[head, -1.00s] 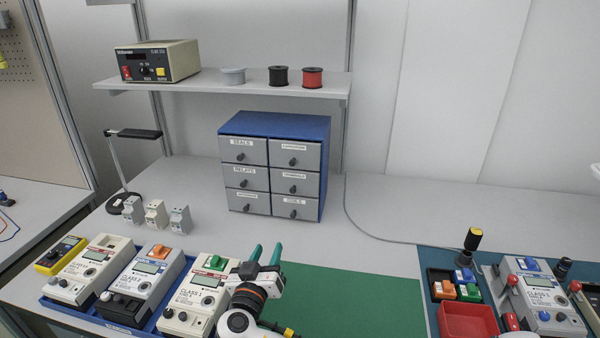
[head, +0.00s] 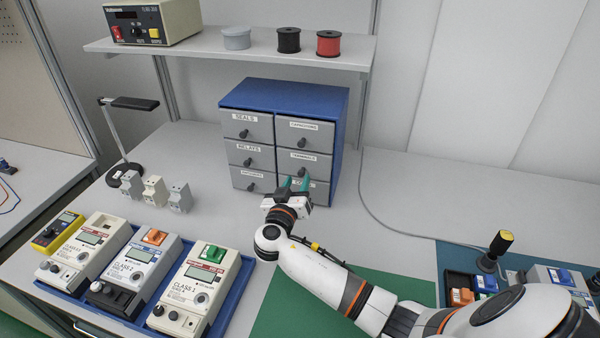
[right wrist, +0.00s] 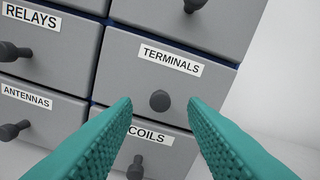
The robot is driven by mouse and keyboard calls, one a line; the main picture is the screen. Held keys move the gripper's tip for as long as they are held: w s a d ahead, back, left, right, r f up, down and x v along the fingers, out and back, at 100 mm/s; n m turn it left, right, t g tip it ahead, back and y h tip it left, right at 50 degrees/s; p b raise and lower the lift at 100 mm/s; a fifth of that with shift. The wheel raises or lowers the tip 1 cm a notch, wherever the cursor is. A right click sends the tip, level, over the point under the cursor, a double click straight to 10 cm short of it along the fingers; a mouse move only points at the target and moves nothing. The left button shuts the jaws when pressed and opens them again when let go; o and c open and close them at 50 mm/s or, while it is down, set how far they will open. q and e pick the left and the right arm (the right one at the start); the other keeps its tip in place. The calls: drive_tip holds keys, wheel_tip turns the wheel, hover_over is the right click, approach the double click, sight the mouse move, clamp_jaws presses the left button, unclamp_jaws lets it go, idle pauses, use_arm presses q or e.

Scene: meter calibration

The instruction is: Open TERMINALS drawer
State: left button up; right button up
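The blue cabinet (head: 290,95) with grey drawers stands on the bench below the shelf. The TERMINALS drawer (head: 318,162) is the middle one in its right column and looks closed; it also shows in the right wrist view (right wrist: 190,90). Its dark round knob (right wrist: 160,100) is between and beyond my right fingertips in that view. My right gripper (head: 295,184) is open and empty, with teal fingers pointing at the drawer front. In the right wrist view the gripper (right wrist: 160,108) seems just short of the knob; exact contact is not clear. My left gripper is not in view.
The COILS drawer (right wrist: 150,148) lies directly below, with its knob (right wrist: 136,168) near the left finger. The RELAYS drawer (right wrist: 40,48) is to the left. Three meters sit in a blue tray (head: 240,290) at the front left. The bench right of the cabinet is mostly clear.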

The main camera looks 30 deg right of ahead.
sight(301, 174)
drive_tip(key=shift+x, duration=1.65)
clamp_jaws()
